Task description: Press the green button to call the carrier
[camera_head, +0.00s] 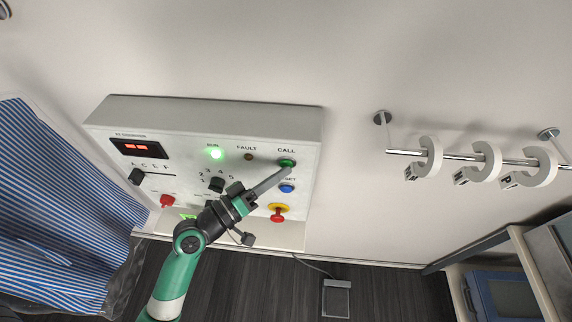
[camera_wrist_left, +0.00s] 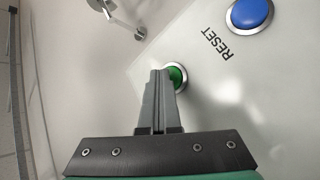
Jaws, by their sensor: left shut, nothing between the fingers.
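The green call button (camera_head: 287,162) sits at the upper right of the white control panel (camera_head: 200,108), under the word CALL. In the left wrist view the green button (camera_wrist_left: 177,77) shows just beyond my fingertips, partly hidden by them. My left gripper (camera_head: 288,170) is shut and empty, its fingers pointing at the button. In the left wrist view the left gripper (camera_wrist_left: 160,76) overlaps the button's left edge; I cannot tell whether the tips touch it. My right gripper is not in view.
The blue reset button (camera_head: 287,188) and a red emergency knob on yellow (camera_head: 279,212) lie below the green button. A lit green RUN lamp (camera_head: 215,153) is to the left. Striped cloth (camera_head: 60,200) hangs at the left.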

